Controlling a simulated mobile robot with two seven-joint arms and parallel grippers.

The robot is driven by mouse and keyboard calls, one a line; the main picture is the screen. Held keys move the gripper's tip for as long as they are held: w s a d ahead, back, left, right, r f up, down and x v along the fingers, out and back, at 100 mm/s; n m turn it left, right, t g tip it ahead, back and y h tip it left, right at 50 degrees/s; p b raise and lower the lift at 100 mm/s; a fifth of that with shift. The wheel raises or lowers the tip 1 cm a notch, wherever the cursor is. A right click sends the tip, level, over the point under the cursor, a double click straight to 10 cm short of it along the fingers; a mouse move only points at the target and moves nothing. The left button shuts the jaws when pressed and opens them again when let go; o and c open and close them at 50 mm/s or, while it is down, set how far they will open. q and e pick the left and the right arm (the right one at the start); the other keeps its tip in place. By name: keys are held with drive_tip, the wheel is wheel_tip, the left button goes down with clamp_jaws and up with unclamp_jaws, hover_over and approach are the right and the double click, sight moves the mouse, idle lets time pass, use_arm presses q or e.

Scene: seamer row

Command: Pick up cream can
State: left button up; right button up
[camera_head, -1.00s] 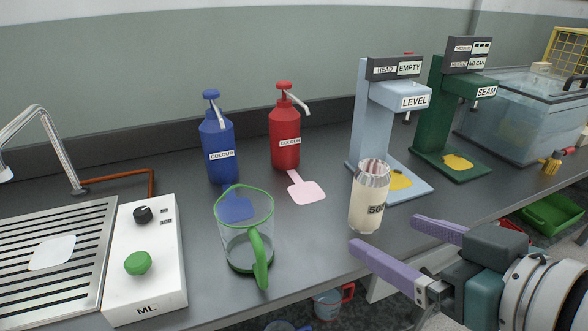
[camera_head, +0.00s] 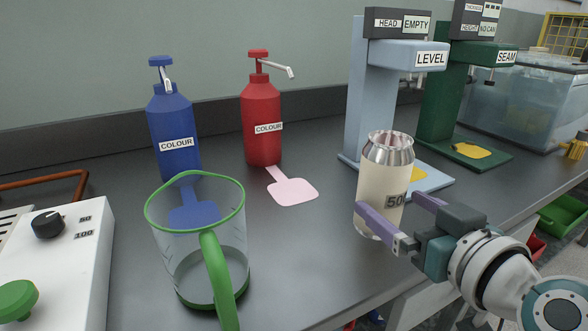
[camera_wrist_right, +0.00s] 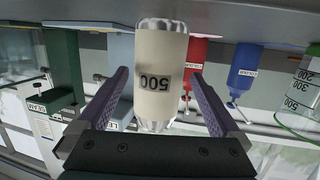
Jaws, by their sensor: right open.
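The cream can (camera_head: 384,178), marked 500, stands upright on the grey counter in front of the light blue LEVEL machine. Its silver rim and open top show in the head view. My right gripper (camera_head: 402,213) is open at the can's near side, with purple fingers on either side of its lower body. In the right wrist view the can (camera_wrist_right: 160,75) appears upside down between the two spread fingers (camera_wrist_right: 162,90), with a gap on each side. My left gripper does not show.
A clear jug (camera_head: 205,250) with a green handle stands left of the can. Blue (camera_head: 173,130) and red (camera_head: 262,125) COLOUR pump bottles stand behind. The light blue LEVEL machine (camera_head: 366,95) and green SEAM machine (camera_head: 440,95) are close behind the can. A white control box (camera_head: 65,270) is at left.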

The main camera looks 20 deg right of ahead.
sight(381, 195)
drive_tip(key=b+x, duration=0.1)
drive_tip(key=x, duration=0.3)
drive_tip(key=shift+w+d, duration=0.1)
drive_tip(key=shift+w, duration=0.3)
drive_tip(key=c, duration=1.3)
